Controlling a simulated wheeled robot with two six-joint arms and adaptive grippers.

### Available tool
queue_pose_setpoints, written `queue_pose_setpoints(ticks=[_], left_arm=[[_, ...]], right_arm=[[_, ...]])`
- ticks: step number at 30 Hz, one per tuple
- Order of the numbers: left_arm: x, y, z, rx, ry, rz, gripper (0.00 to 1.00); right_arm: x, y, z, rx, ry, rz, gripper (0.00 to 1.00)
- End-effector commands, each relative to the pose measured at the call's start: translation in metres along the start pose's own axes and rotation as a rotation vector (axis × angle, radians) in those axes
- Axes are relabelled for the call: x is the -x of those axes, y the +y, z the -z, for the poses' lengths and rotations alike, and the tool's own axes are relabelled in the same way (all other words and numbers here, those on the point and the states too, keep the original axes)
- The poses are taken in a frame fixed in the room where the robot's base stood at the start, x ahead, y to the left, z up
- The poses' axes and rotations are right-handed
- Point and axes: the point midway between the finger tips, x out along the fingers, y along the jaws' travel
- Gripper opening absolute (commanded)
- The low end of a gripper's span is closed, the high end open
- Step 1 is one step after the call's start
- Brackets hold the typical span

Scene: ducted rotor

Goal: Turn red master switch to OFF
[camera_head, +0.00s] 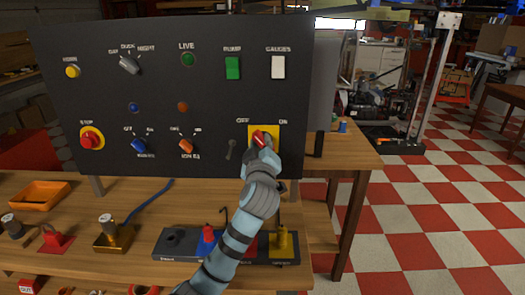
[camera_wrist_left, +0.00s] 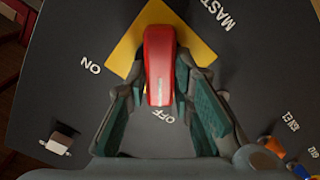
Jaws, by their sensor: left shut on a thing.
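The red master switch (camera_head: 258,137) is a red handle on a yellow plate (camera_head: 276,131) at the lower right of the dark panel (camera_head: 215,105). OFF is printed at the plate's upper left and ON at its upper right. My left gripper (camera_head: 263,142) is at the switch, its arm rising from below and hiding part of it. In the left wrist view the fingers (camera_wrist_left: 160,70) are shut on the red handle (camera_wrist_left: 160,65), one on each side. There the handle's near end points at the OFF label, away from ON. My right gripper is not in view.
An orange knob (camera_head: 186,147), blue knob (camera_head: 138,146) and red stop button (camera_head: 91,139) lie left along the panel. A white gauges switch (camera_head: 278,67) is above. Below, the wooden bench holds an orange tray (camera_head: 39,194) and a rack with coloured parts. Open checkered floor lies right.

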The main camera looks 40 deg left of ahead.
Motion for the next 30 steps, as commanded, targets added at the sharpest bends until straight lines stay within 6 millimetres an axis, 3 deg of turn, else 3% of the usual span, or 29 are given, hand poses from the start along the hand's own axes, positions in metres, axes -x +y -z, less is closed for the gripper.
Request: queue_pose_setpoints(ticks=[21,22,25,30], left_arm=[[0.0001,-0.0005,0.0001,0.09,0.0,0.001,0.0],[0.0001,-0.0005,0.0,0.09,0.0,0.001,0.23],[0.0001,-0.0005,0.0001,0.09,0.0,0.001,0.39],[0.0001,-0.0005,0.0001,0.089,0.0,0.0,0.42]], right_arm=[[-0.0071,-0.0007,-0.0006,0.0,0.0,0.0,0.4],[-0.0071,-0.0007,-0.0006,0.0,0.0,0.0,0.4],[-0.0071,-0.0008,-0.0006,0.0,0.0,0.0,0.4],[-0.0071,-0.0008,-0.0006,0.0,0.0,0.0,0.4]])
